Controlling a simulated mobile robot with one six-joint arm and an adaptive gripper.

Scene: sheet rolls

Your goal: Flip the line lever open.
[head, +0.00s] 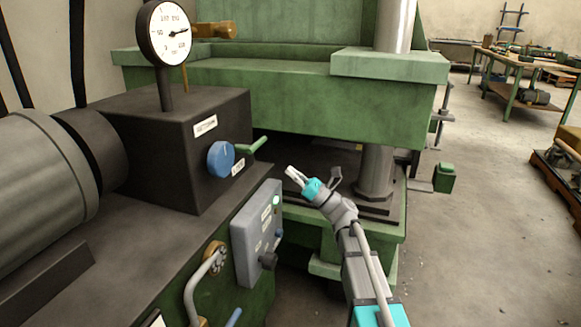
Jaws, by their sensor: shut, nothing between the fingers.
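A short green lever (254,145) sticks out to the right from the dark box, just behind a round blue knob (221,159). White labels sit above and below the knob, but their text is too small to read surely, so I cannot tell for certain which handle is the line lever. My gripper (291,172) is shut and empty. It is in the open air to the right of and below the green lever's tip, apart from it in the picture.
A grey control panel (256,235) with a lit green button is left of my arm. A bent grey handle (203,283) and a blue handle end (234,317) are below. A dial gauge (168,32) stands on the box. The green press (290,105) is behind. Open floor lies right.

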